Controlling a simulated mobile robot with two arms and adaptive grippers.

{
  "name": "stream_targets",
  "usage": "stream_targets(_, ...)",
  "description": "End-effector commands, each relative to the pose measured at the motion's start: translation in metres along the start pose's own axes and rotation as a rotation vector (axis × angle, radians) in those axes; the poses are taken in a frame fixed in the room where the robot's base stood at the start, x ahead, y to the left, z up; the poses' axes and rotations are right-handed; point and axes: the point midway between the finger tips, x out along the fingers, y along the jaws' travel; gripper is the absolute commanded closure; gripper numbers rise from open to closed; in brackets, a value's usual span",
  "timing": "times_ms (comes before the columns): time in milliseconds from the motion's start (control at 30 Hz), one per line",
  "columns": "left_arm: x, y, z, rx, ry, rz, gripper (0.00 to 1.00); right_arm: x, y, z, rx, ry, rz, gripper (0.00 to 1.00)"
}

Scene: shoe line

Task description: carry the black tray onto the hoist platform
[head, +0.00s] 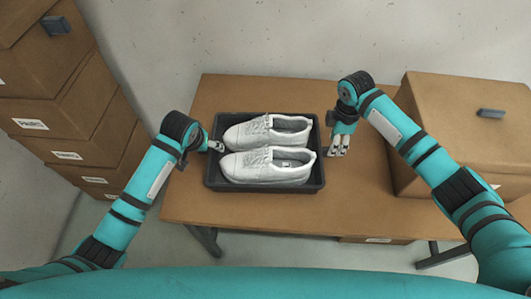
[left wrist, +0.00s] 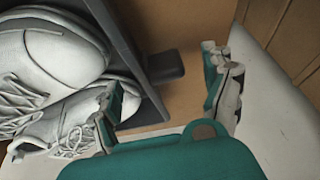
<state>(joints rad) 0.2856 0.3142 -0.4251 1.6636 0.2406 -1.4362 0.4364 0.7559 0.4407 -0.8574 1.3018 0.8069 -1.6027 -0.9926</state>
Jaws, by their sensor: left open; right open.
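The black tray (head: 262,187) lies on the brown table and holds a pair of white shoes (head: 265,165) side by side. Its dark wall (left wrist: 128,50) and a side handle (left wrist: 166,67) show in the left wrist view. My left gripper (head: 216,146) is at the tray's left edge. In the left wrist view its open fingers (left wrist: 168,95) stand on either side of the handle's outer end, with no clear grip. My right gripper (head: 339,146) is open just off the tray's right edge, by the right handle (head: 325,152). The hoist platform is not in view.
A large cardboard box (head: 465,120) stands on the right of the table (head: 350,205). Stacked cardboard boxes (head: 60,100) rise at the left. A grey wall is behind the table. Bare tabletop lies in front of the tray and to its right.

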Motion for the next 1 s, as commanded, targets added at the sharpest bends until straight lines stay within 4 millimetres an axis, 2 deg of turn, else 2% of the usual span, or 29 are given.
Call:
stream_targets(100,0.020,0.000,0.000,-0.001,-0.001,0.000,0.17,0.021,-0.001,-0.001,0.000,0.000,-0.003,0.54)
stream_targets(300,0.042,0.000,-0.001,-0.001,0.001,0.000,0.17,0.042,0.000,0.000,0.001,0.000,0.000,0.54)
stream_targets(700,0.048,0.000,-0.001,0.000,0.002,0.000,0.17,0.048,0.000,0.000,-0.001,0.000,0.000,0.54)
stream_targets(1000,0.048,0.000,0.000,0.000,0.001,0.000,0.55,0.048,0.000,0.000,0.000,0.000,0.000,0.92)
